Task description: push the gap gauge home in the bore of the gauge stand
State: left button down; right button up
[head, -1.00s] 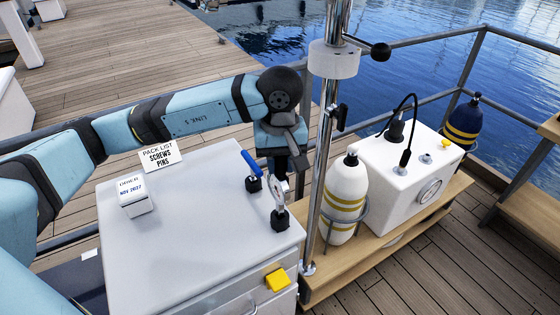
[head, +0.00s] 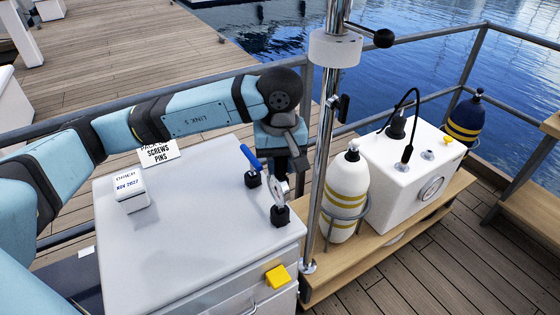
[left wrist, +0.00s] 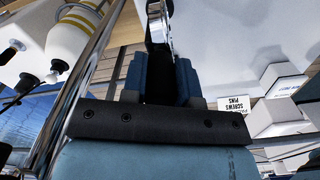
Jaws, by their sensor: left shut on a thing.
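My left gripper (head: 288,167) points down over the near right part of the white cabinet top and is shut on the gap gauge. The gap gauge (head: 279,189) is a silver, ring-like piece, partly hidden by the gripper. It stands over a small black block, which looks like the gauge stand (head: 281,216). The bore is hidden, so I cannot tell how deep the gauge sits. In the left wrist view the blue fingers (left wrist: 160,80) are close together, with dark and silver parts just beyond them. My right gripper is not in view.
A blue-handled tool (head: 251,158) stands in another black block close by. A steel pole (head: 322,180) rises just right of the gripper. The middle of the cabinet top (head: 200,215) is clear.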

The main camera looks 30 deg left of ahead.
pick_arm(q)
jog(key=shift+f+b, duration=0.6)
jog(key=shift+f, duration=0.2)
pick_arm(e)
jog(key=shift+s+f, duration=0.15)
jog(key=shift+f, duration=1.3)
pick_arm(q)
jog(key=shift+f+b, duration=0.35)
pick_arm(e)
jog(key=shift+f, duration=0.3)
pick_arm(q)
jog(key=shift+f+b, duration=0.3)
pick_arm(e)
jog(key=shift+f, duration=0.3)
pick_arm(q)
jog(key=c, duration=0.8)
grip_release()
notch_tip(320, 180, up, 14)
jog(key=shift+r+p, duration=0.25)
jog(key=shift+p, duration=0.3)
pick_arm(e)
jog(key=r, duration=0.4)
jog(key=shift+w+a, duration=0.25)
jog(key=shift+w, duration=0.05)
pick_arm(q)
jog(key=shift+f, duration=0.1)
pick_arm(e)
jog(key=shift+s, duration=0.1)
